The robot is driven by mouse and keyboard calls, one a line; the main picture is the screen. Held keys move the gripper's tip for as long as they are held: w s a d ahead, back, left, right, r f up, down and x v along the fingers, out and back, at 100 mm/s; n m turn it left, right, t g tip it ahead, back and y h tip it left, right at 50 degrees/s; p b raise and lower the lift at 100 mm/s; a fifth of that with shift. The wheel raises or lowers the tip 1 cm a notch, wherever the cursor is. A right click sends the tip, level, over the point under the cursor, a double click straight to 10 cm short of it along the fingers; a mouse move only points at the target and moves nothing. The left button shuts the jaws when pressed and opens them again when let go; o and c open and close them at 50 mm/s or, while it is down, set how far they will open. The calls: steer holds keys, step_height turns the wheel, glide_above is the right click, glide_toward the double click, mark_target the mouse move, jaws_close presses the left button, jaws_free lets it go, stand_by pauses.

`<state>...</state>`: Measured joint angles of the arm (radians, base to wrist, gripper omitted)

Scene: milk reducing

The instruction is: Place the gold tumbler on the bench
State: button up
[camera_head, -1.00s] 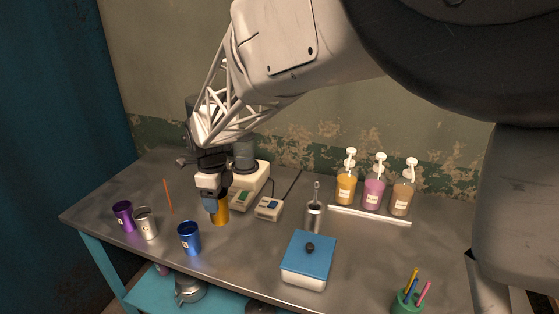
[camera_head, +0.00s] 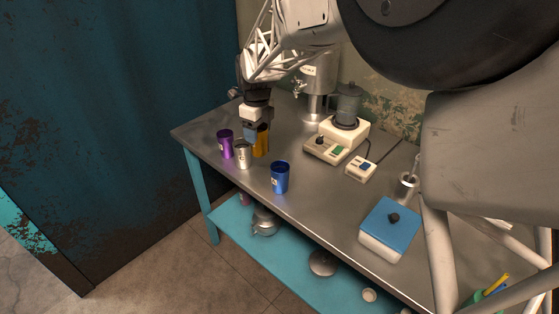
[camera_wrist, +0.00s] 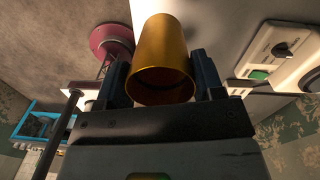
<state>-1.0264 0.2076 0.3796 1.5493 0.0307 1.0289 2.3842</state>
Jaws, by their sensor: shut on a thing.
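The gold tumbler (camera_head: 263,141) is between the fingers of my gripper (camera_head: 250,138) over the left part of the bench (camera_head: 325,212), behind the silver tumbler. In the wrist view, the gold tumbler (camera_wrist: 165,45) sits between the two dark fingers of my gripper (camera_wrist: 162,85), with its open mouth toward the gripper body. My gripper is shut on it. The tumbler looks upright. Its base is partly hidden in the head view, so I cannot tell whether it touches the bench top.
A purple tumbler (camera_head: 225,144), a silver tumbler (camera_head: 243,155) and a blue tumbler (camera_head: 280,177) stand near the front edge. A hotplate-like device (camera_head: 338,140), a small white box device (camera_head: 360,169) and a blue-lidded box (camera_head: 389,230) stand to the right. Bench top between them is clear.

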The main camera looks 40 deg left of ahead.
mark_target(259, 144)
steer(key=shift+f, duration=2.5)
steer(key=shift+f, duration=2.5)
steer(key=shift+f, duration=0.15)
steer(key=o, duration=0.9)
steer(key=shift+o, duration=0.2)
steer(key=shift+w+r, duration=0.15)
steer(key=shift+r, duration=2.95)
steer(key=shift+w+r, duration=0.1)
steer(key=shift+r, duration=2.95)
